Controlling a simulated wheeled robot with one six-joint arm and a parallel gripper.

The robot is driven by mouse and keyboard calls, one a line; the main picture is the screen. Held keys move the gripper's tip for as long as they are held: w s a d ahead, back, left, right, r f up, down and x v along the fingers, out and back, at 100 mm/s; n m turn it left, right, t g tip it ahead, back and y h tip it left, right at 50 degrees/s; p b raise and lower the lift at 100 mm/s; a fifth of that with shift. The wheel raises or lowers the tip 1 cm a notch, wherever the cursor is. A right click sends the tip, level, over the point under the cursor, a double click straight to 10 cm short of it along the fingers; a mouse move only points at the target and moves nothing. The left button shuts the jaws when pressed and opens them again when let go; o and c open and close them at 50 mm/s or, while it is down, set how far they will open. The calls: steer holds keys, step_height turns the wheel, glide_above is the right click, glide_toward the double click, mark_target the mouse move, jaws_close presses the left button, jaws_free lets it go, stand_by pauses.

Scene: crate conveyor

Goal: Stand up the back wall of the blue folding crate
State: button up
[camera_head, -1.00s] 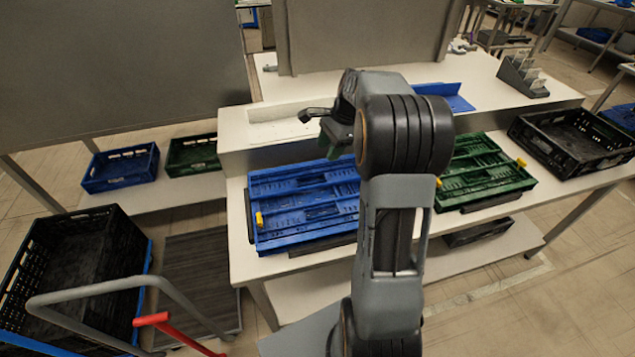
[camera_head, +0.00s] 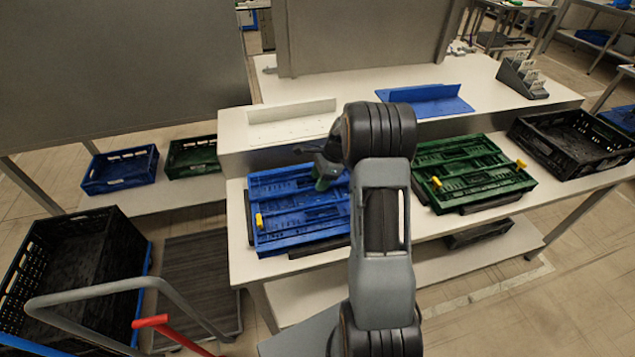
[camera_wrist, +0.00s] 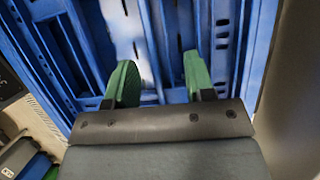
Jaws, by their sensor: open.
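The blue folding crate (camera_head: 300,236) lies folded flat on the white table, with its wall panels lying down inside its rim. It has a yellow clip at its left end. My gripper (camera_head: 322,182) is over the right rear part of the crate, and my arm hides the crate's right end. In the wrist view my gripper (camera_wrist: 155,82) shows two green fingers, spread apart, with nothing between them but the blue panels (camera_wrist: 175,40) below. I cannot tell whether the fingertips touch the crate. Which panel is the back wall is not clear.
A folded green crate (camera_head: 470,172) with yellow clips lies to the right, and an open black crate (camera_head: 575,143) stands beyond it. A raised white ledge (camera_head: 235,153) runs behind the crates, carrying a blue angled piece (camera_head: 430,103). A cart with a black crate (camera_head: 75,265) stands at left.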

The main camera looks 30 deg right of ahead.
steer(key=shift+x, duration=0.85)
steer(key=shift+c, duration=0.4)
steer(key=shift+r, duration=0.1)
jaws_close()
